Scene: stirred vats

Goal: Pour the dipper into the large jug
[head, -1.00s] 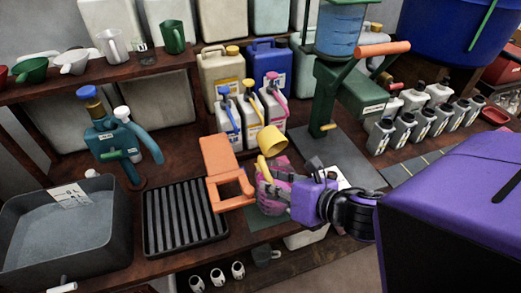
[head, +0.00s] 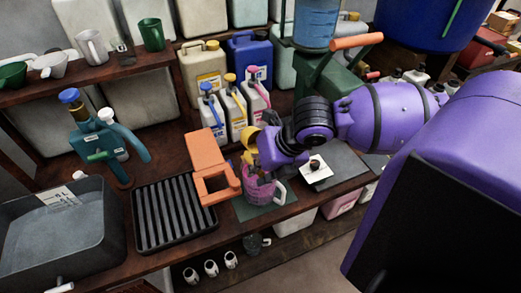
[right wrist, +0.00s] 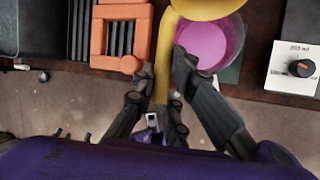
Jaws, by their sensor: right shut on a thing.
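The yellow dipper (head: 249,134) is in my right gripper (head: 249,163). The right wrist view shows the fingers (right wrist: 163,78) shut on its handle (right wrist: 161,92), with the cup (right wrist: 205,8) at the top edge. The large jug (head: 257,193) is clear with pink liquid and stands on a green mat, its handle to the right. The cup is above the jug, overlapping the far part of its mouth (right wrist: 212,45) in the right wrist view. My gripper partly hides the cup in the head view, and I cannot see what it holds. My left gripper is not in view.
An orange stand (head: 207,155) is close left of the jug, beside a black ribbed tray (head: 178,215). A white block with a dark knob (head: 316,172) is to the right. Several canisters (head: 233,110) stand behind. A grey basin (head: 60,225) is at left.

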